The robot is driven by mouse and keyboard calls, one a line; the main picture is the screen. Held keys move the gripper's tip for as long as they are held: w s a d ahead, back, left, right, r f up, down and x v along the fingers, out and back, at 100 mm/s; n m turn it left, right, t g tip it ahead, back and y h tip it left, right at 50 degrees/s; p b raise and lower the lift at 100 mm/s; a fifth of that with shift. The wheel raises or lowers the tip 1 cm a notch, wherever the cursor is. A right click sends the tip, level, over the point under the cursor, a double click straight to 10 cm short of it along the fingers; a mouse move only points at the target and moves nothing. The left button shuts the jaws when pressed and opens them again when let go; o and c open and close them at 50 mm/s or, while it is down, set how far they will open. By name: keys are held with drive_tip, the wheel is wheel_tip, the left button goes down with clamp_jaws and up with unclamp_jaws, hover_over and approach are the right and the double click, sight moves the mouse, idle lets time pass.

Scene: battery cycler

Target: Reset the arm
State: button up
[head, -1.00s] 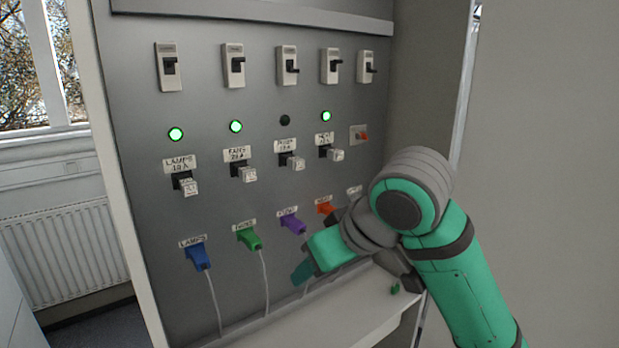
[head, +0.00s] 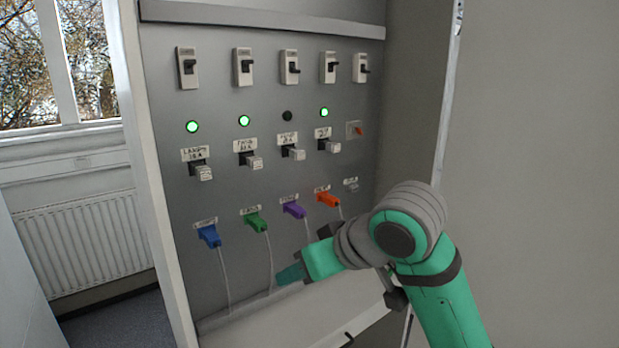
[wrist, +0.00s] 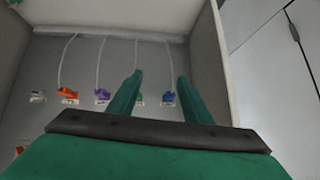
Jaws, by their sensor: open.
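My arm reaches in from the lower right of the head view, in front of the grey panel (head: 160,95). My gripper (head: 284,276) is low, just above the shelf (head: 290,318) at the panel's foot. In the wrist view my gripper (wrist: 160,85) has two green fingers standing apart with nothing between them, so it is open and empty. The wrist view shows a green plug (wrist: 140,99) behind the fingers and a blue plug (wrist: 168,99) beside the right one. The fingertips are only partly clear in the head view.
The panel carries blue (head: 210,236), green (head: 256,222), purple (head: 294,209) and orange (head: 328,199) plugs with hanging cables. Above are fuses, lamps and a row of switches (head: 290,66). Three lamps glow green; the third (head: 287,116) is dark. A cabinet side wall (head: 425,110) stands at right.

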drive_tip(key=w+a+f+m+t+y, duration=0.2)
drive_tip(key=w+a+f+m+t, duration=0.15)
drive_tip(key=f, duration=0.35)
drive_tip(key=w+a+f+m+t+y, duration=0.2)
drive_tip(key=a+f, duration=0.2)
drive_tip(key=f, duration=0.2)
drive_tip(key=s+d+f+m+t+h, duration=0.1)
drive_tip(key=s+f+m+h, duration=0.1)
drive_tip(key=s+f, duration=0.45)
drive_tip(key=s+d+f+m+t+h, duration=0.1)
drive_tip(key=s+f+m+t+h, duration=0.15)
drive_tip(key=f, duration=0.75)
drive_tip(key=s+d+f+m+h, duration=0.2)
drive_tip(key=s+f+m+h, duration=0.1)
drive_tip(key=s+f, duration=0.4)
drive_tip(key=s+d+f+n+h, duration=0.1)
drive_tip(key=s+d+n, duration=0.1)
drive_tip(key=s, duration=1.1)
drive_tip(key=s+d+f+n+h, duration=0.1)
drive_tip(key=s+n, duration=0.3)
drive_tip(key=s, duration=1)
drive_tip(key=shift+s+d+f+h, duration=0.15)
drive_tip(key=shift+d+f+h, duration=0.2)
drive_tip(key=shift+d+f, duration=0.35)
